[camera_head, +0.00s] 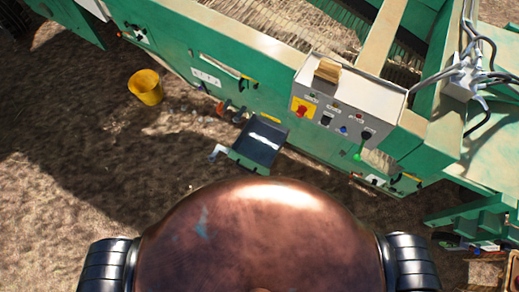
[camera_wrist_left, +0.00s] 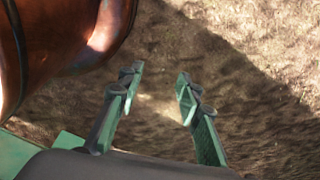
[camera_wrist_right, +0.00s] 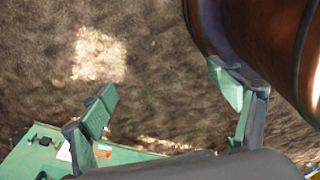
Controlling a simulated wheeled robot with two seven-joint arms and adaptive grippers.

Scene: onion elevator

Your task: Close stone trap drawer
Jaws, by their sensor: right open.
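The stone trap drawer, which I take to be the dark tray with green edges (camera_head: 260,141), juts out from the side of the green machine (camera_head: 205,68) in the head view. It is pulled out, with a pale grip at its left side. My left gripper (camera_wrist_left: 160,80) is open and empty above bare ground in the left wrist view. My right gripper (camera_wrist_right: 162,84) is open and empty in the right wrist view, also above ground. Neither gripper shows in the head view, and neither touches the drawer.
A grey control box (camera_head: 342,105) with a red knob is mounted on the machine to the right of the drawer. A yellow bucket (camera_head: 146,87) stands on the soil at the left. Green machine parts (camera_wrist_right: 45,155) show at the lower left of the right wrist view.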

